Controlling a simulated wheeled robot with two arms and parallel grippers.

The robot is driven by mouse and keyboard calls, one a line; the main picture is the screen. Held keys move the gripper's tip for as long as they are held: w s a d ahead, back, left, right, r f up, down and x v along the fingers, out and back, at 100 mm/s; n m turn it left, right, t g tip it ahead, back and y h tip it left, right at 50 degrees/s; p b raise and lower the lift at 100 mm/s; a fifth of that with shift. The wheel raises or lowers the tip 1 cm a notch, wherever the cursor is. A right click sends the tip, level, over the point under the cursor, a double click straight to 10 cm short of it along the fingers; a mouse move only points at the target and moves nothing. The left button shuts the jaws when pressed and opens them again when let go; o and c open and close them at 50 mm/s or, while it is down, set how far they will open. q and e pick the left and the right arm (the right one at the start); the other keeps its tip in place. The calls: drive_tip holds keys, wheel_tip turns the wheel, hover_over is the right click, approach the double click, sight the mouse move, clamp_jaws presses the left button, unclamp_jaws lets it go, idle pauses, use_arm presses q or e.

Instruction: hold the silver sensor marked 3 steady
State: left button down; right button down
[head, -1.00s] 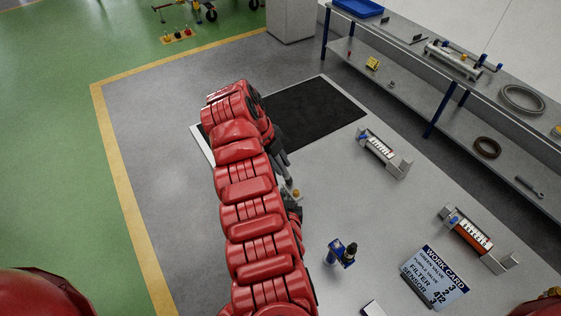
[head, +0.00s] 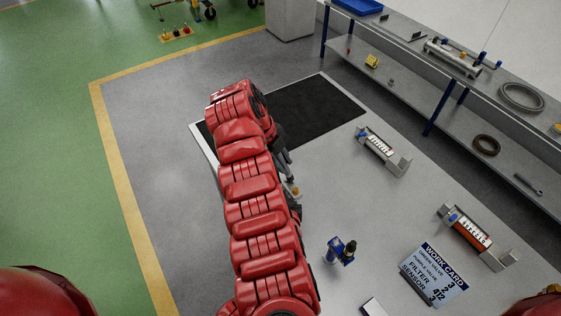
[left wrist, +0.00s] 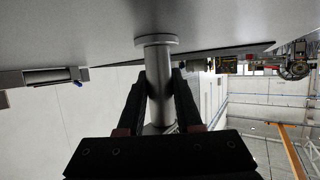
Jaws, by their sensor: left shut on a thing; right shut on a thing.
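In the left wrist view my left gripper (left wrist: 159,100) is shut on a silver cylinder (left wrist: 158,72) with a round flange, the silver sensor by its look. No number shows on it. The flange is by the grey table surface, which appears at the top of this view. My red arm hides most of this spot.
A blue and black part (head: 340,251) stands on the table (head: 330,215), left of the work card (head: 435,277). Two racks, one further off (head: 384,152) and one nearer (head: 476,237), stand at right. A black mat (head: 315,112) lies at the back. A shelf bench (head: 430,110) borders the right.

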drive_tip(key=shift+a, duration=0.1)
drive_tip(key=shift+s+a, duration=0.55)
drive_tip(key=shift+a, duration=0.05)
drive_tip(key=shift+d+f, duration=0.1)
drive_tip(key=shift+s+d, duration=0.1)
drive_tip(key=shift+d, duration=0.45)
drive_tip(key=shift+w+a, duration=0.55)
drive_tip(key=shift+w, duration=0.15)
